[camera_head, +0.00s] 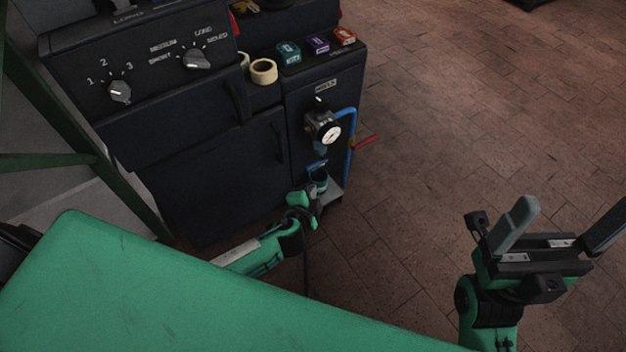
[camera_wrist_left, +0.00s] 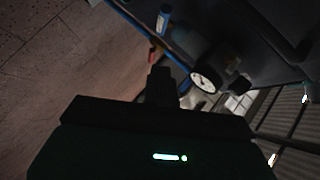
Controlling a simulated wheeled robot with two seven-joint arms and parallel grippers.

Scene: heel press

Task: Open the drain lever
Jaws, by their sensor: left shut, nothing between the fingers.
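A dark machine cabinet (camera_head: 222,165) has a pressure gauge (camera_head: 329,133) on its right side, which also shows in the left wrist view (camera_wrist_left: 203,80). Below the gauge is a small blue lever (camera_head: 317,165), above a cup-like container (camera_head: 319,181). A red handle (camera_head: 367,142) sticks out right from a blue pipe (camera_head: 350,125). I cannot tell for certain which is the drain lever. My left gripper (camera_head: 314,192) is shut and empty, low in front of the cabinet near the container; contact cannot be made out. My right gripper (camera_head: 560,222) is open and empty at the right.
A green surface (camera_head: 180,300) fills the lower left foreground. Knobs, a tape roll (camera_head: 263,72) and several small coloured boxes (camera_head: 317,44) are on the cabinet. A small ledge (camera_head: 332,193) projects at its lower right. The brick floor (camera_head: 470,110) to the right is clear.

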